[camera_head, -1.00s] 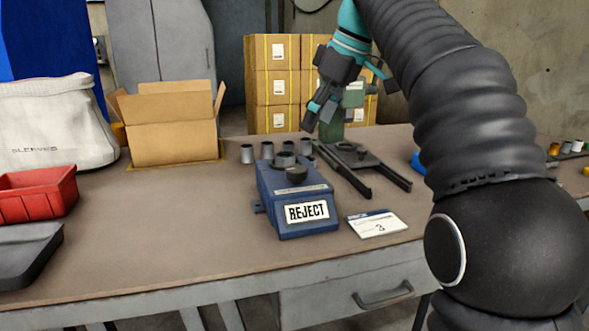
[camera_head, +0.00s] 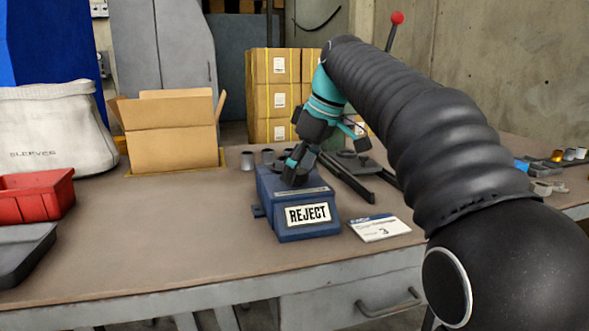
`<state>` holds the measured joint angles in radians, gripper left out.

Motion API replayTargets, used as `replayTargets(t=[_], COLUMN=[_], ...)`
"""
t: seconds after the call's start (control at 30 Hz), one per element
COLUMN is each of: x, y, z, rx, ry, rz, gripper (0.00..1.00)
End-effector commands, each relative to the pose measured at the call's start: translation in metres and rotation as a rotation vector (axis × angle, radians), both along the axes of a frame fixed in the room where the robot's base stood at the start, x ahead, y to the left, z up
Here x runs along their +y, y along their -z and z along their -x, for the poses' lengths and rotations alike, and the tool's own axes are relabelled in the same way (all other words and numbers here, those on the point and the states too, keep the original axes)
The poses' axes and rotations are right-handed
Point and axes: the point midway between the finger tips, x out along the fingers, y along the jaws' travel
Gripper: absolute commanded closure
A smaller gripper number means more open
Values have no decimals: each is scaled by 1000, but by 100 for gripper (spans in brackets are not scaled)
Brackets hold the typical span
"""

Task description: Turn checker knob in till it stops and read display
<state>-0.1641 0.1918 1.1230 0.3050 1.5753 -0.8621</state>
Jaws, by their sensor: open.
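The blue checker (camera_head: 275,213) stands on the workbench, its front display (camera_head: 307,214) reading "REJECT". My gripper (camera_head: 294,172) points down at the top of the checker, over the place of its dark knob. The jaws are open. The gripper hides the knob and the grey sleeve on the checker's top, so I cannot tell whether the fingers touch the knob.
A white card (camera_head: 378,227) lies right of the checker. Several grey sleeves (camera_head: 247,160) stand behind it, with a dark forked fixture (camera_head: 347,178) to the right. An open carton (camera_head: 172,135), a red bin (camera_head: 36,194) and a pale sack (camera_head: 55,125) are at left.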

Motion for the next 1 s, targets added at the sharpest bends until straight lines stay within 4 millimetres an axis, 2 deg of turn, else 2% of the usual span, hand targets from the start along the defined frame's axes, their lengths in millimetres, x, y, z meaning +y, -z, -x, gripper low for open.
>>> replayTargets(t=[0.07, 0.17, 0.3, 0.57, 1.0], x=[0, 0, 0, 0, 1], y=[0, 0, 0, -3, -1], z=[0, 0, 0, 1, 0], rx=[0, 0, 1, 7, 10], ry=[0, 0, 0, -44, -367], rz=[0, 0, 0, 1, -2], gripper=[29, 51, 86, 88, 88])
